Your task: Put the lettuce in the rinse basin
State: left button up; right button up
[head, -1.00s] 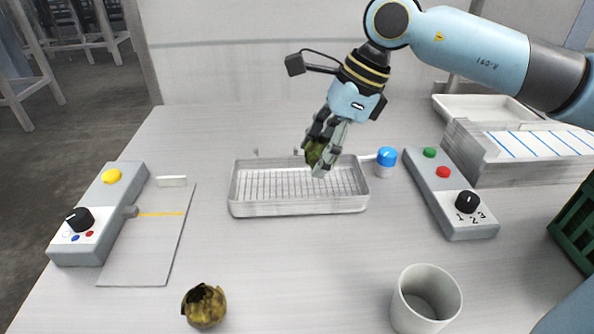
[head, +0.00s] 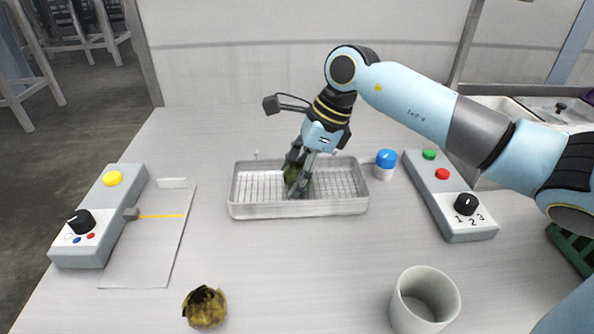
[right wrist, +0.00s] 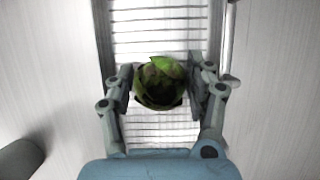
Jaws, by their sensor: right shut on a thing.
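The green lettuce (head: 290,174) is held between the fingers of my right gripper (head: 297,183), over the rinse basin (head: 300,209), a metal tray with a wire grid. In the right wrist view the lettuce (right wrist: 160,83) sits between both fingers (right wrist: 162,92), with the basin's grid (right wrist: 160,30) behind it. The fingers hide part of the lettuce in the head view, and I cannot tell whether it touches the grid. My left gripper is not in view.
A brownish leafy head (head: 205,307) lies at the front left. A white cup (head: 424,300) stands at the front right. Control boxes stand left (head: 98,215) and right (head: 450,196). A blue-capped jar (head: 385,164) stands right of the basin. The table's front middle is clear.

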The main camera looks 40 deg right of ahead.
jog(key=o, duration=1.2)
jog(key=shift+f, duration=0.1)
jog(key=shift+v, duration=6.15)
jog(key=shift+a, duration=0.15)
